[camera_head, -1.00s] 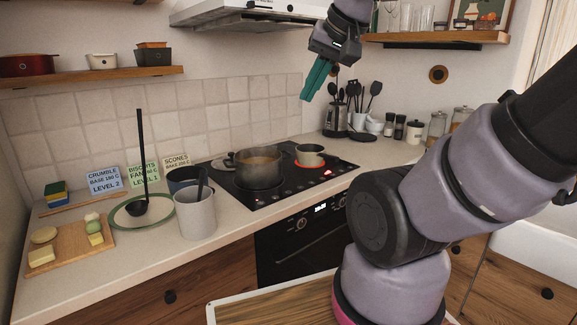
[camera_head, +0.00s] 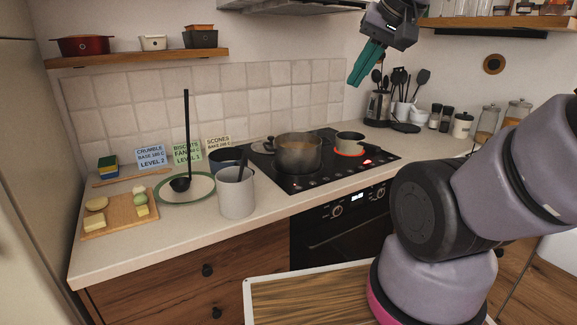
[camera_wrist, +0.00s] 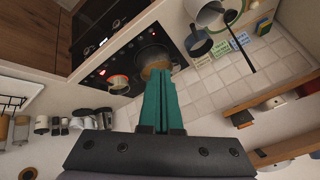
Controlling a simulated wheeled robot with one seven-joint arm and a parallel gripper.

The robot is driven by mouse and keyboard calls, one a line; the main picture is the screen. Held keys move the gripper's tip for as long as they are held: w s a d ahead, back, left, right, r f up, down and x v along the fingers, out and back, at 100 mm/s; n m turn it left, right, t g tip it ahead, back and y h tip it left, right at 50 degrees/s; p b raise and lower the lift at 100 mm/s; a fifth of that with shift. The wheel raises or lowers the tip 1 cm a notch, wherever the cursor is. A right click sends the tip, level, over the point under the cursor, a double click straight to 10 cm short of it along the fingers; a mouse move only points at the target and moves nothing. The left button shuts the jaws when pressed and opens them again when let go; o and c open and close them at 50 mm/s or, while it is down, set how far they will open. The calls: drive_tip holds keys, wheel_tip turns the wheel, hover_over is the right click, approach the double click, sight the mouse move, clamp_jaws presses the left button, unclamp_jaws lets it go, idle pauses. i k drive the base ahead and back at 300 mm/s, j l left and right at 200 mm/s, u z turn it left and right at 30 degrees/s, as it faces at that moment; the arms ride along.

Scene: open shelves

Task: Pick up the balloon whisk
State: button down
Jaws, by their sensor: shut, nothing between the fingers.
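I cannot make out a balloon whisk for sure in either view. A pale grey crock (camera_head: 237,198) on the front counter holds a dark handle (camera_head: 241,172), whose lower end is hidden inside. Dark utensils (camera_head: 401,80) stand in a holder at the back right, too small to tell apart. My gripper (camera_head: 356,82), with teal fingers, is raised above the stove, well clear of the counter. The fingers (camera_wrist: 160,74) are shut and empty in the wrist view, pointing toward the stove area.
A pot (camera_head: 298,157) and a smaller pan (camera_head: 350,142) stand on the black cooktop. A black ladle (camera_head: 187,135) stands upright over a green-rimmed plate (camera_head: 205,190). A cutting board (camera_head: 110,224) with food lies left. Wall shelves (camera_head: 130,58) hang above the counter.

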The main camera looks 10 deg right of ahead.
sight(244, 153)
drive_tip(key=k+j+u, duration=0.6)
drive_tip(key=j, duration=0.35)
drive_tip(key=k, duration=0.1)
